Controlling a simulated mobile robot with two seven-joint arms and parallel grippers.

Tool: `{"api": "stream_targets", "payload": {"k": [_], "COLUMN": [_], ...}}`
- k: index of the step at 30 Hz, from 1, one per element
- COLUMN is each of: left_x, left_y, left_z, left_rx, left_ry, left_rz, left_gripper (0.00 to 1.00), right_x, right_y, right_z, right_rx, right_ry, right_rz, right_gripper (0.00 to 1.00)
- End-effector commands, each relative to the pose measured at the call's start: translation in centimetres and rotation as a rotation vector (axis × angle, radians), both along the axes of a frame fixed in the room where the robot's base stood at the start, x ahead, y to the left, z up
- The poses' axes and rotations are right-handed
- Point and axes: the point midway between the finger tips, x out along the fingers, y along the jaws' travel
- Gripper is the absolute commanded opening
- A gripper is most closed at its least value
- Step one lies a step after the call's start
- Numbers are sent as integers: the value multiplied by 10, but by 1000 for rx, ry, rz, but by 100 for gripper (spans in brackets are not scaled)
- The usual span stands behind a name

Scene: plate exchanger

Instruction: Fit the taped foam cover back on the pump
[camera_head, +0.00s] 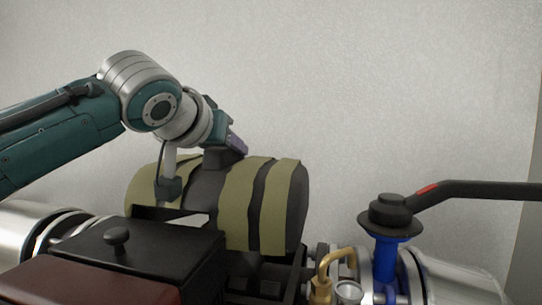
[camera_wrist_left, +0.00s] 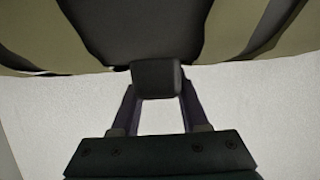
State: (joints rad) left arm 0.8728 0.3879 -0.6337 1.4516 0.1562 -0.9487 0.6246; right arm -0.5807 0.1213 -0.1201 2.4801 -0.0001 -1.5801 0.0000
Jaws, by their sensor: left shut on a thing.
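The foam cover (camera_head: 240,200) is a dark, rounded cover with several olive tape bands. It sits in the middle of the head view, over the black frame of the machine, and it fills the top of the left wrist view (camera_wrist_left: 150,30). A dark block-shaped tab (camera_wrist_left: 156,79) sticks out from the cover. My left gripper (camera_head: 232,148) is at the top of the cover; in the wrist view its two fingers (camera_wrist_left: 156,100) are shut on the tab from both sides. The pump is not clearly seen; the cover hides what lies beneath it. My right gripper is not in view.
A black box with a knobbed lid (camera_head: 135,250) stands in front, left of the cover. To the right are a brass pipe (camera_head: 330,264) and a blue valve (camera_head: 386,262) with a long black lever (camera_head: 480,190). Silver pipes run at both sides. A plain wall is behind.

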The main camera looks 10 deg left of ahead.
Motion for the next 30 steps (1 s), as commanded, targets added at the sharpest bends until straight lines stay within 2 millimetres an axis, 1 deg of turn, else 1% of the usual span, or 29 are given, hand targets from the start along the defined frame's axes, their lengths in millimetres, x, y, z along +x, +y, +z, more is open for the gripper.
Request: {"api": "stream_targets", "payload": {"k": [3,19,23,30], "left_x": [0,0,0,0], "left_y": [-1,-1,-1,-1], "left_z": [9,37,41,41], "left_rx": [-2,-2,-1,-1], "left_ry": [-5,-3,-4,-3], "left_rz": [-1,-1,-3,-2], "left_gripper": [0,0,0,0], "right_x": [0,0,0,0], "right_y": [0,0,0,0], "right_z": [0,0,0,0], "right_rx": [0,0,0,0], "right_ry": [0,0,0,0], "right_rz": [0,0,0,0], "right_gripper": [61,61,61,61]}}
